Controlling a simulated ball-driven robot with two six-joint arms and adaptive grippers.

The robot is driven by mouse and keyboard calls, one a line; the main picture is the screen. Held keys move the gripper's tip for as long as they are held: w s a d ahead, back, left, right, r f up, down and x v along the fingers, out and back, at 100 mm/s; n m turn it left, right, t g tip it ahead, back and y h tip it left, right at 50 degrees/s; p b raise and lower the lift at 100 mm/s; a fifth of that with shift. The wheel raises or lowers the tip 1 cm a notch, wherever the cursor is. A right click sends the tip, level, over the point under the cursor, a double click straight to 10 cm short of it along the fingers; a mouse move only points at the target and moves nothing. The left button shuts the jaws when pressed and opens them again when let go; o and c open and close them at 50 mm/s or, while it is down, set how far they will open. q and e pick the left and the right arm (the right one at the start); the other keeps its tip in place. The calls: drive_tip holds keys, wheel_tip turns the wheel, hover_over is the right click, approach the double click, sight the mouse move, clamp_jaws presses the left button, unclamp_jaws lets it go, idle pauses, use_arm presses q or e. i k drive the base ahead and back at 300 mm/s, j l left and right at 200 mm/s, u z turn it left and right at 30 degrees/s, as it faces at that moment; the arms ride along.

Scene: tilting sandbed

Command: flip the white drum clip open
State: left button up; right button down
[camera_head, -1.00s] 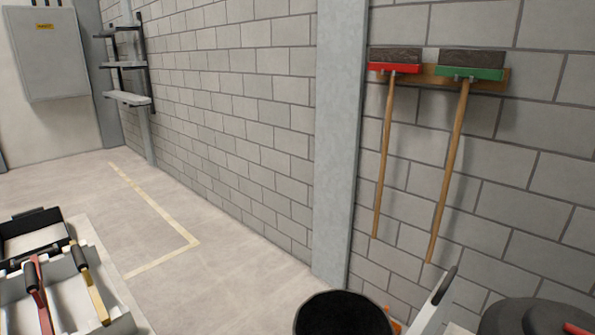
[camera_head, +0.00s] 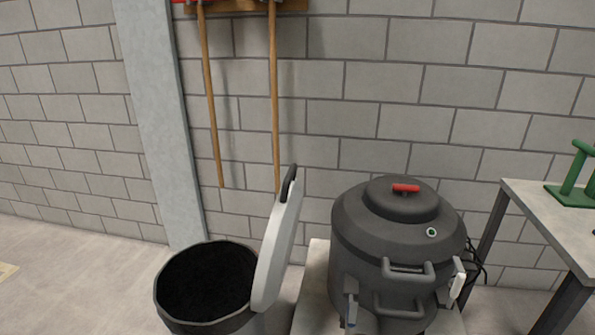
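A dark grey drum (camera_head: 350,235) with a domed lid stands right of centre. A red handle (camera_head: 405,188) lies on top of the lid. A white clip (camera_head: 457,285) sits on the drum's right front side, upright against the body; I cannot tell whether it is fastened. A grey clip with a bluish part (camera_head: 350,305) is on the left front side. Two grey bar handles (camera_head: 408,271) are on the front between the clips. Neither of my grippers is in view.
A black open bin (camera_head: 160,292) with a raised pale lid (camera_head: 276,250) stands left of the drum. A table (camera_head: 545,215) with a green stand (camera_head: 570,195) is at right. Dark cables hang behind the drum. Two wooden broom handles hang on the block wall.

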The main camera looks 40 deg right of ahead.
sight(460, 277)
drive_tip(key=z, duration=0.45)
drive_tip(key=l+z, duration=0.1)
drive_tip(key=z, duration=0.8)
drive_tip(key=l+z, duration=0.15)
drive_tip(key=z, duration=0.75)
drive_tip(key=l, duration=1.5)
drive_tip(key=l+u, duration=0.15)
drive_tip(key=l, duration=1.3)
drive_tip(key=k, duration=0.05)
